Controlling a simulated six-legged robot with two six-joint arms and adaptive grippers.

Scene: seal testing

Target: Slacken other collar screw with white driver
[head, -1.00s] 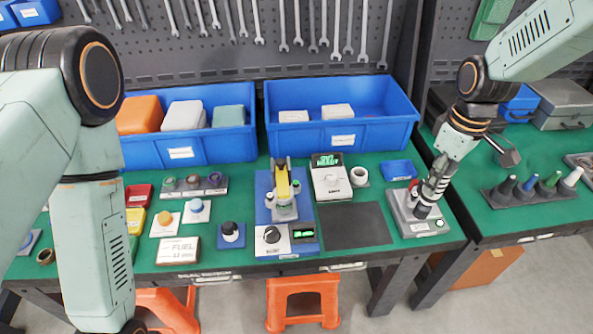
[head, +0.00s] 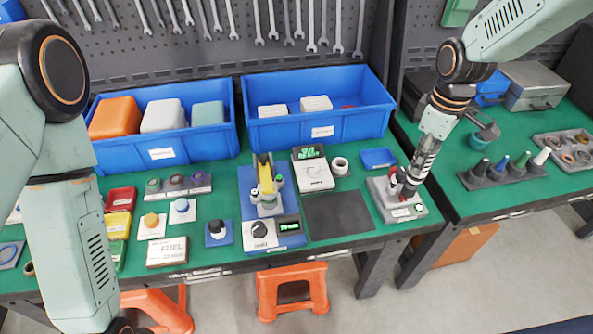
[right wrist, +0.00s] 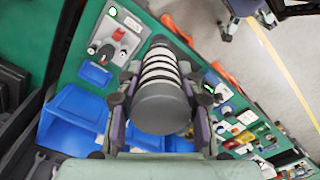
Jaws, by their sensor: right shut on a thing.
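My right gripper (head: 414,180) is shut on a dark grey driver with white bands, seen end-on in the right wrist view (right wrist: 160,108). The gripper's fingers lie on both sides of the driver. In the head view, the gripper is over the right side of a grey test block (head: 383,199) with a red part. The block also shows at the upper left of the right wrist view (right wrist: 97,32), with a red lever and a dark knob. The collar screws and the driver's tip cannot be made out. My left gripper is out of view; only its arm shows.
A rack (head: 503,178) with several coloured upright tools stands on the right-hand table. A blue tray (head: 379,158) lies behind the block, and a dark mat (head: 338,215) left of it. A blue and yellow device (head: 268,200) stands further left. Large blue bins (head: 320,128) line the back.

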